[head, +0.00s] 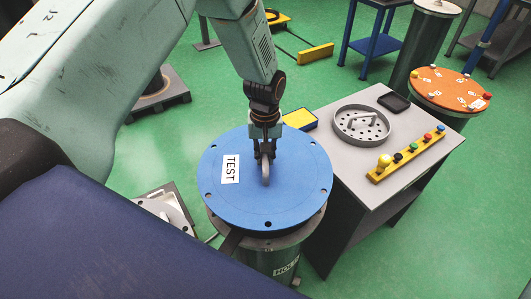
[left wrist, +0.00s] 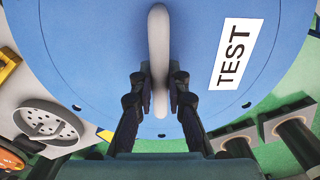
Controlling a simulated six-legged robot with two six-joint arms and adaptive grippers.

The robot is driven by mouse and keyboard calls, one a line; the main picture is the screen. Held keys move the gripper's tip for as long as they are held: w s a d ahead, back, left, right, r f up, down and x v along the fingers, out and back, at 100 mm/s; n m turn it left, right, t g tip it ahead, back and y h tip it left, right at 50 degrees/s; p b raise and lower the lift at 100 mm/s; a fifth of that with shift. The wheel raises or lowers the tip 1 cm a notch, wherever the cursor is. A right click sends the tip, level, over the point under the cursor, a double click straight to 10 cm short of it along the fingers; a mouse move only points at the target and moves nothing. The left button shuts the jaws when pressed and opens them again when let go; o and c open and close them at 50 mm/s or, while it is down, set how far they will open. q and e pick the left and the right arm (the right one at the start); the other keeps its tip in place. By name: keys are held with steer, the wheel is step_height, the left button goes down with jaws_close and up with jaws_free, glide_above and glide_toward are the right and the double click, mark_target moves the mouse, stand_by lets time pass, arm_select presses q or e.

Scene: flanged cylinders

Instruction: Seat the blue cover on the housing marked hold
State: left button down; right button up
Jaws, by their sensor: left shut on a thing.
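The blue cover (head: 305,180) is a round disc with bolt holes near its rim, a white TEST label and a grey upright handle (head: 266,172). My left gripper (head: 265,154) is shut on this handle, and the left wrist view shows its fingers (left wrist: 160,100) on both sides of it. The dark green housing (head: 262,262), marked HOLD, stands directly below the cover. Its grey flange shows under the cover's front edge; the rest of its top is hidden. I cannot tell whether the cover touches the flange or hovers slightly above it. My right gripper is out of view.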

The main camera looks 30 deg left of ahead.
arm_select(q)
steer(key=shift+w+a, duration=0.1)
steer(key=shift+w, duration=0.05)
steer(key=shift+f, duration=0.25)
steer(key=shift+s+d+f+b, duration=0.25)
steer(key=shift+d+f+b, duration=0.2)
steer(key=shift+f+b, duration=0.2)
steer(key=shift+f, duration=0.3)
steer(key=shift+w+a+f+b, duration=0.2)
steer(key=shift+f+b, duration=0.15)
steer(key=shift+f, duration=0.15)
steer(key=shift+w+a+f+b, duration=0.1)
steer(key=shift+a+f+b, duration=0.05)
steer(key=shift+f+b, duration=0.3)
steer(key=shift+s+d+f, duration=0.1)
steer(key=shift+d+f, duration=0.1)
steer(key=shift+s+d+r, duration=0.1)
steer(key=shift+s+r, duration=0.05)
steer(key=shift+a, duration=0.2)
